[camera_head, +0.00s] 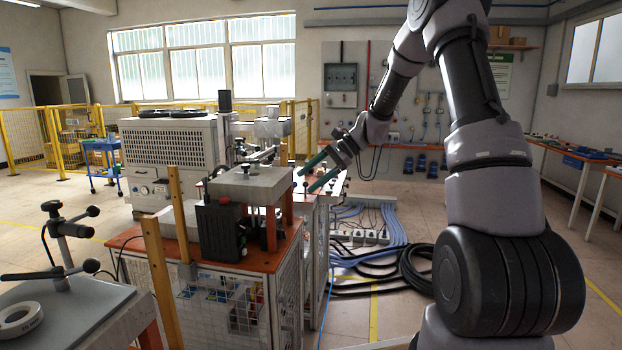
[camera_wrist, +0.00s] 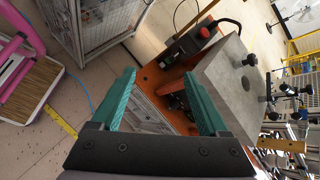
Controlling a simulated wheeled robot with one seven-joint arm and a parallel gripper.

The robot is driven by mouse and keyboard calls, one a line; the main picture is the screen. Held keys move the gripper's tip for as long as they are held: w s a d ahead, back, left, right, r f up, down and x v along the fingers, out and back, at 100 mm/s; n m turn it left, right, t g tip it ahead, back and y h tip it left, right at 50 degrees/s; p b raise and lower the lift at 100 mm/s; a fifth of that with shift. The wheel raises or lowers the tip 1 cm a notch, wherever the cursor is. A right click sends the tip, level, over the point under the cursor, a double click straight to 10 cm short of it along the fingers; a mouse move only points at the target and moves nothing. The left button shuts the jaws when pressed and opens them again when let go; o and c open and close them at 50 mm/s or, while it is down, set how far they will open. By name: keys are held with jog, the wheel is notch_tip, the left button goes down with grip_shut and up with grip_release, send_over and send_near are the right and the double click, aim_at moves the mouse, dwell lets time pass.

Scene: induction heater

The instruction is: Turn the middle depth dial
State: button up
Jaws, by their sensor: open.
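My gripper (camera_head: 305,181) is open and empty, with its two teal fingers apart in the air beside the grey block (camera_head: 252,187) on the orange bench. In the wrist view my gripper (camera_wrist: 160,73) points toward the bench's side and the block (camera_wrist: 228,88). A black knob (camera_wrist: 250,60) stands on the block's top and also shows small in the head view (camera_head: 245,169). I cannot tell any depth dial for sure, nor which one is the middle one. No finger visibly touches anything.
A black box with a red button (camera_head: 223,200) sits at the bench's near edge. A beige vented cabinet (camera_head: 168,150) stands behind. Blue and black cables (camera_head: 385,225) lie on the floor right of the bench. A pink-framed stand (camera_wrist: 25,70) shows in the wrist view.

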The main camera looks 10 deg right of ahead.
aim_at(287, 243)
jog(key=shift+c, duration=0.3)
jog(key=shift+f, duration=0.1)
jog(key=shift+c, duration=1.1)
jog(key=w+d+f+m+t+y, duration=0.1)
jog(key=w+f+m+t+y, duration=0.1)
jog(key=w+f+m, duration=0.5)
jog(key=w+d+f+m+t+y, duration=0.1)
jog(key=w+f+m+t+y, duration=0.15)
jog(key=f+m, duration=0.6)
jog(key=w+d+f+m+t+y, duration=0.1)
jog(key=w+f+m+t+y, duration=0.2)
jog(key=f, duration=0.9)
jog(key=shift+m+g+h, duration=0.25)
jog(key=shift+h, duration=0.6)
jog(key=x, duration=1)
jog(key=shift+w+a, duration=0.1)
jog(key=shift+w, duration=0.35)
grip_shut()
